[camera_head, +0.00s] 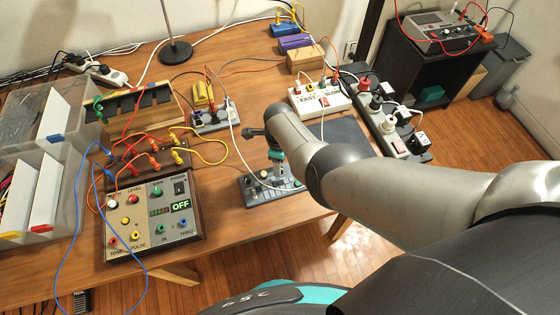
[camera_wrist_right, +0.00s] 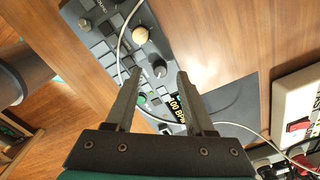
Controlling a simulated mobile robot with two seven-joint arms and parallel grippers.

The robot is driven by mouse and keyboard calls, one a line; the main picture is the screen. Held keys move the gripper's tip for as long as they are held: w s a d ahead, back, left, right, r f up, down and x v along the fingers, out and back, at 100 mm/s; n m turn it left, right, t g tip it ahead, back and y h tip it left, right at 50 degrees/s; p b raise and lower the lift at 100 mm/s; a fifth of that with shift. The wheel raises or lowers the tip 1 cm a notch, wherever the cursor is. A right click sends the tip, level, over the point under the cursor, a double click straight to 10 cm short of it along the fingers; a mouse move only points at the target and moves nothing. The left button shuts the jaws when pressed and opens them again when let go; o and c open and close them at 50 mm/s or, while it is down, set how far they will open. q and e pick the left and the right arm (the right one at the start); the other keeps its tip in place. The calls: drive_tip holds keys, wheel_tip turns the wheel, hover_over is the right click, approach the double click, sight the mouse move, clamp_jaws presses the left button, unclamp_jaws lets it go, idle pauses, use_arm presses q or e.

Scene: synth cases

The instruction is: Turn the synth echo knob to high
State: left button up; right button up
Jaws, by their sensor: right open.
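A small grey synth (camera_head: 250,193) lies near the table's front edge, partly hidden by my right arm. In the right wrist view the synth (camera_wrist_right: 112,40) shows grey pads, a cream knob (camera_wrist_right: 140,35), a black knob (camera_wrist_right: 158,69) and a lit display (camera_wrist_right: 178,108) reading BPM. A white cable crosses it. I cannot read which knob is the echo knob. My right gripper (camera_wrist_right: 158,76) is open, its fingers spread on either side of the black knob in the picture. I cannot tell its height or whether it touches. My left gripper is not in view.
A module box (camera_head: 150,240) with several knobs and an OFF display stands left. Clear bins (camera_head: 75,150) stand far left. Loose cables cross the table. Bare wood lies around the synth's front.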

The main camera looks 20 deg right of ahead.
wheel_tip(320, 180, up, 13)
drive_tip(key=p, duration=1.2)
drive_tip(key=shift+s, duration=0.15)
